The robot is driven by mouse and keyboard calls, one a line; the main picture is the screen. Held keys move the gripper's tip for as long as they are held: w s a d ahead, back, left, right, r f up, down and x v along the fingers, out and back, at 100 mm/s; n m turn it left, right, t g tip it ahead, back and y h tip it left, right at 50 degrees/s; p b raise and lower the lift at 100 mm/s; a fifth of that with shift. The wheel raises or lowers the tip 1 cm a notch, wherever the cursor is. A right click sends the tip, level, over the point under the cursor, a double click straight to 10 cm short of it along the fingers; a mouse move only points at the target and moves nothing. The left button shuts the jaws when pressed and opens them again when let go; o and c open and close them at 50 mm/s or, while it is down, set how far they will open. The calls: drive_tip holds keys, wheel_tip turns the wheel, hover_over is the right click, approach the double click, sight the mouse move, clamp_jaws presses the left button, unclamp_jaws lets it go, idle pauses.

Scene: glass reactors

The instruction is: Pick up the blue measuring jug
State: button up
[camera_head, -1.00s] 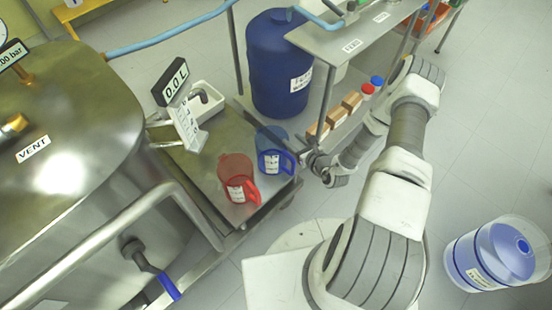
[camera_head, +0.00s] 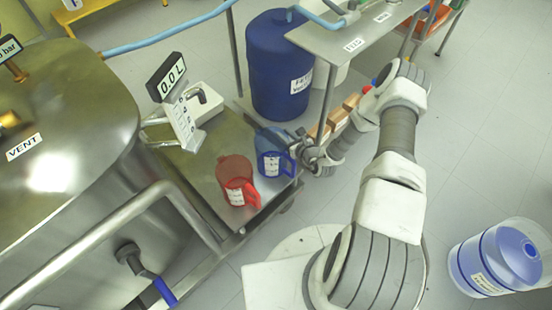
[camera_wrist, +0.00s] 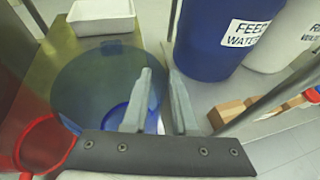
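The blue measuring jug (camera_head: 271,152) stands on the metal shelf beside the steel vessel, with its handle toward the right. In the wrist view the jug (camera_wrist: 88,82) is seen from above as a see-through round shape, partly hidden behind my gripper. My gripper (camera_head: 302,148) is at the handle side of the jug. In the wrist view its two fingers (camera_wrist: 163,100) are apart, with a gap between them. The fingers overlap the jug's right edge, and the handle is mostly hidden. I cannot tell whether they touch it.
A red jug (camera_head: 237,180) stands close to the left of the blue one. A digital display (camera_head: 172,78) and a white tray (camera_head: 205,104) are behind them. A blue drum (camera_head: 277,65) and a metal rack (camera_head: 345,45) with brown boxes (camera_head: 338,117) stand beyond.

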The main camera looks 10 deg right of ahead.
clamp_jaws()
idle(1.1)
